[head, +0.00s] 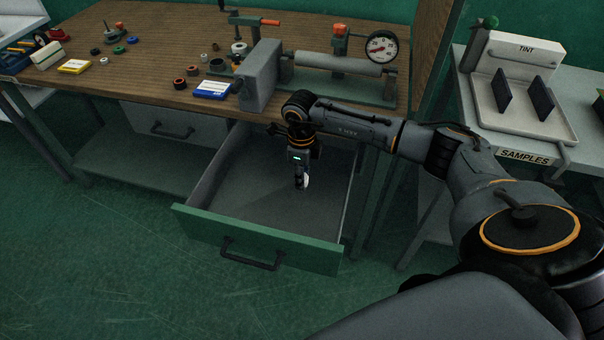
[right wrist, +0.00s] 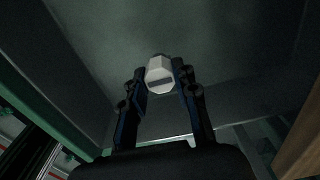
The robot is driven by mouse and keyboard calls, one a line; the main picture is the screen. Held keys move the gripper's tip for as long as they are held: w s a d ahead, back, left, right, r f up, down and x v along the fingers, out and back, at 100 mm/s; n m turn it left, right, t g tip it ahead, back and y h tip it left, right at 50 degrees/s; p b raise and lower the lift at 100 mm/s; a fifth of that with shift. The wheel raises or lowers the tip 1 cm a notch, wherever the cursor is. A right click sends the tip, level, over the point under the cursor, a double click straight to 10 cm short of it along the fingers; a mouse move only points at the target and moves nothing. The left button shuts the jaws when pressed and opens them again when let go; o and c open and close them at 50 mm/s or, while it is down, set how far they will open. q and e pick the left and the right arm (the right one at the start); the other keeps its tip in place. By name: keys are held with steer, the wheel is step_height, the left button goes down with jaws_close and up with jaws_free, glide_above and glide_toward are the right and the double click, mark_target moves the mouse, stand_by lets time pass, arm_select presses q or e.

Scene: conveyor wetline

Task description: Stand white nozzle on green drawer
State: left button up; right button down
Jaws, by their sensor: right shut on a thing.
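The white nozzle (right wrist: 160,75) is held between the two fingers of my right gripper (right wrist: 161,88) in the right wrist view. In the head view my right gripper (head: 301,182) points down inside the open green drawer, and the nozzle (head: 306,181) shows as a small white piece at its fingertips. The green drawer (head: 255,240) is pulled out from under the workbench, with a green front and a bare grey floor. I cannot tell whether the nozzle touches the drawer floor. My left gripper is not in view.
A closed grey drawer (head: 172,128) is at the left. A side table with a sample rack (head: 525,100) stands at the right.

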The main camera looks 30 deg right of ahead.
step_height(320, 180, down, 6)
steer(key=b, duration=0.4)
steer(key=shift+r, duration=0.15)
steer(key=shift+f+b, duration=0.35)
steer(key=shift+f, duration=0.2)
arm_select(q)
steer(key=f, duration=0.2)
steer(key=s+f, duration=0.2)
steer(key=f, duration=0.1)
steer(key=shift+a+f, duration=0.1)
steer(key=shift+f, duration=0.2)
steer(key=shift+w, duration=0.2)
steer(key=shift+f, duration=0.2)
arm_select(e)
steer(key=shift+f, duration=0.25)
steer(key=c, duration=1.4)
jaws_free()
steer(key=shift+o, duration=0.3)
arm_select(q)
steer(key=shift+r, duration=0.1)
arm_select(e)
steer(key=shift+r, duration=0.1)
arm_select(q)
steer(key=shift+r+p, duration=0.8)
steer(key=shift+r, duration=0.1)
arm_select(e)
steer(key=shift+r, duration=1.45)
